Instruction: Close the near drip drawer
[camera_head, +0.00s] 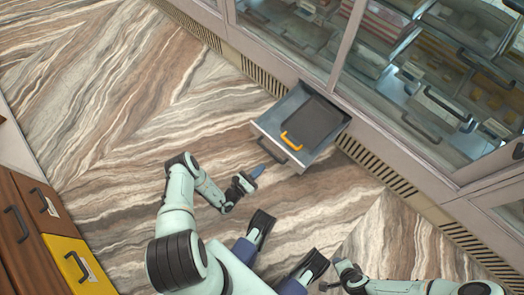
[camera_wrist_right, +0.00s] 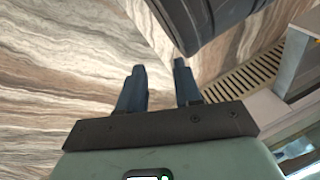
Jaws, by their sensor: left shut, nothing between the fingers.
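The drip drawer (camera_head: 325,153) is pulled out from the base of the glass counter, over the floor. It has a grey metal box, a dark handle (camera_head: 270,152) on its front and a dark tray inside with an orange handle (camera_head: 291,142). My left gripper (camera_head: 257,171) is shut and empty, just in front of the drawer's front, close below the dark handle; I cannot tell whether it touches. My right gripper (camera_wrist_right: 158,72) has its two fingers apart with nothing between them, over the floor away from the drawer.
The glass counter (camera_head: 345,45) with sweets trays runs along the upper right, with a vented plinth (camera_head: 378,168) at its foot. A brown and yellow drawer cabinet (camera_head: 60,250) stands at the lower left. The marbled floor (camera_head: 130,90) at the left is clear.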

